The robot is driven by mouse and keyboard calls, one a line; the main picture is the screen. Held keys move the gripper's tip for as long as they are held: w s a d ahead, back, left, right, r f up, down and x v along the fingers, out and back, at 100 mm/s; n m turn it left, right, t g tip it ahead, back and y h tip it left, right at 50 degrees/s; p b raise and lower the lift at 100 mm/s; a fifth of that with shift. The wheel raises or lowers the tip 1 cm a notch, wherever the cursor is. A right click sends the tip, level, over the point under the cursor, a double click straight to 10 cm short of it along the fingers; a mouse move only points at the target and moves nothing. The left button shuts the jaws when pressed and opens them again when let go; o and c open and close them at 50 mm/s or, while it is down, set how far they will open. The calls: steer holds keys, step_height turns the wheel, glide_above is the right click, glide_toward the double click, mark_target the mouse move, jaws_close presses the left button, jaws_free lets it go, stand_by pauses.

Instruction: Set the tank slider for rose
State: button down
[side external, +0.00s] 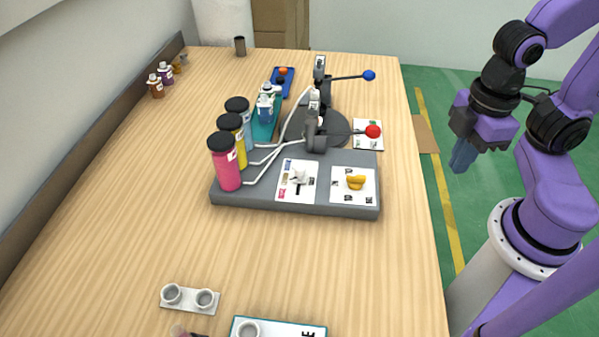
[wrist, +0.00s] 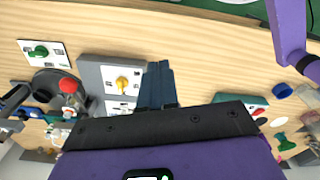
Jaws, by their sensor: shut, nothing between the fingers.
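A white slider (side external: 299,176) sits on a white label card (side external: 297,195) with small coloured marks, on the grey base of the machine (side external: 230,199). Pink (side external: 226,172), yellow (side external: 240,157) and pale blue (side external: 248,137) tanks with black caps stand on the base to its left. Tubes run from them to the machine. To the right of the slider is a yellow knob (side external: 356,182) on its own card; it also shows in the wrist view (wrist: 122,82). My gripper (side external: 462,158) is shut and empty, off the table's right edge, well apart from the slider. Its blue fingers (wrist: 157,85) show in the wrist view.
Levers with a red ball (side external: 373,131) and a blue ball (side external: 369,75) stick out to the right of the machine. A plate with two cups (side external: 190,299) lies at the front. Small bottles (side external: 156,86) stand at the back left.

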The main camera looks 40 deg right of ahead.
steer(key=c, duration=1.3)
jaws_free()
steer(key=o, duration=0.4)
steer(key=shift+w+a+r, duration=0.1)
steer(key=shift+w+a, duration=0.2)
steer(key=shift+w, duration=0.05)
step_height(320, 180, up, 3)
steer(key=m, duration=1.3)
glide_above(300, 167)
step_height(300, 167, down, 17)
steer(key=shift+r, duration=0.15)
jaws_close()
